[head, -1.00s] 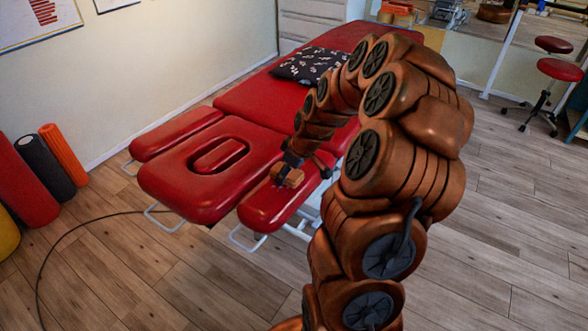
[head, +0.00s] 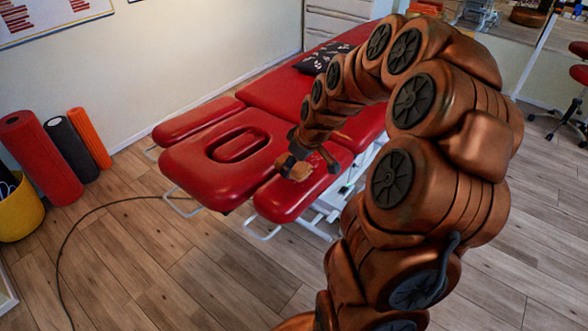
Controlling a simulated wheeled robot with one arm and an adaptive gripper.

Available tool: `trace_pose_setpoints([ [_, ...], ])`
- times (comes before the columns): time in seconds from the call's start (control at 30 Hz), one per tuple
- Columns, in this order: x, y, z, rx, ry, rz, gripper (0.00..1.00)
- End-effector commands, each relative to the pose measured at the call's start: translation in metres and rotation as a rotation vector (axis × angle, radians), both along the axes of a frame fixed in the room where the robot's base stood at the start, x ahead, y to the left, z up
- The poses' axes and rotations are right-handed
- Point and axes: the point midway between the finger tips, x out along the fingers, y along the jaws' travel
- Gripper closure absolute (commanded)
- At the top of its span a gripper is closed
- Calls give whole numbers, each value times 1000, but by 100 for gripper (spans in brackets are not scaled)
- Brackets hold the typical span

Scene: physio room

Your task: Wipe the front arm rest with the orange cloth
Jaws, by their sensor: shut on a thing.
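The front arm rest (head: 285,205) is a red padded piece at the near right of the treatment table's head end. My gripper (head: 294,168) is over this arm rest, pointing down at its upper left part. It is shut on a small orange-brown bundle, which I take to be the orange cloth (head: 299,173). The cloth is at or just above the pad; I cannot tell whether it touches. My gripper and wrist hide part of the cloth and pad.
The red headrest (head: 205,172) with its oval opening lies just left of the arm rest. The other arm rest (head: 198,119) is beyond it. A patterned pillow (head: 322,58) lies on the table. Foam rollers (head: 68,150) stand by the wall.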

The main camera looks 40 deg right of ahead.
Motion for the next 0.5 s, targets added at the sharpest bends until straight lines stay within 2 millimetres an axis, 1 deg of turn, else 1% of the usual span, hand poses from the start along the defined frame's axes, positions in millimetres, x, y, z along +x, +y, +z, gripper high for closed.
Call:
trace_pose_setpoints([
  [0.03, 1, 0, 6, -1, -1, 1, 77],
  [0.3, 2, 1, 30, -2, -4, 5, 77],
  [0.5, 1, 3, 39, 0, 1, 7, 77],
])
